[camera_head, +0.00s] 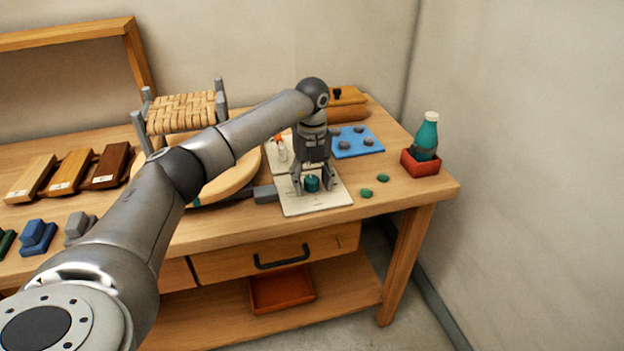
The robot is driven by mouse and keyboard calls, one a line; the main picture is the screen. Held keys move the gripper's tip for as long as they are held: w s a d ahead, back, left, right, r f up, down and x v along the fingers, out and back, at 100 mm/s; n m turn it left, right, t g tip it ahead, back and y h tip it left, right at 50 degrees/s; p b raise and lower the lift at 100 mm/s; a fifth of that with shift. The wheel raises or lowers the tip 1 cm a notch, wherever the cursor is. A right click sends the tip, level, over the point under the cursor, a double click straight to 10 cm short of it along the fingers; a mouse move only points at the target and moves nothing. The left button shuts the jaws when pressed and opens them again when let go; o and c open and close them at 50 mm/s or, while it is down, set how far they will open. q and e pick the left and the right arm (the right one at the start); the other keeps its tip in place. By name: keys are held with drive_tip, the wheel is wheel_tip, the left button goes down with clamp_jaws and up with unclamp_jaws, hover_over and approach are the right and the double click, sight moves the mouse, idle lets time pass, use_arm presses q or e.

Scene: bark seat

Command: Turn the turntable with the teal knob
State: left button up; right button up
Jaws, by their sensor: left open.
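The turntable (246,172) is a round wooden disc on the bench, partly hidden behind my left arm. A small stool with a woven bark seat (182,113) stands on it. The teal knob (312,184) sits on a pale board (318,206) to the right of the disc. My left gripper (312,186) points down over the knob, its fingers open on either side of it. I cannot tell whether the fingers touch the knob. My right gripper is not in view.
A blue mat (372,148) with dark stones lies behind. Wooden blocks (74,170) and coloured blocks (38,236) line the left. A wall closes the right side.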

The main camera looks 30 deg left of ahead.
use_arm(q)
drive_tip(key=shift+c, duration=0.2)
drive_tip(key=c, duration=1)
drive_tip(key=shift+m, duration=0.3)
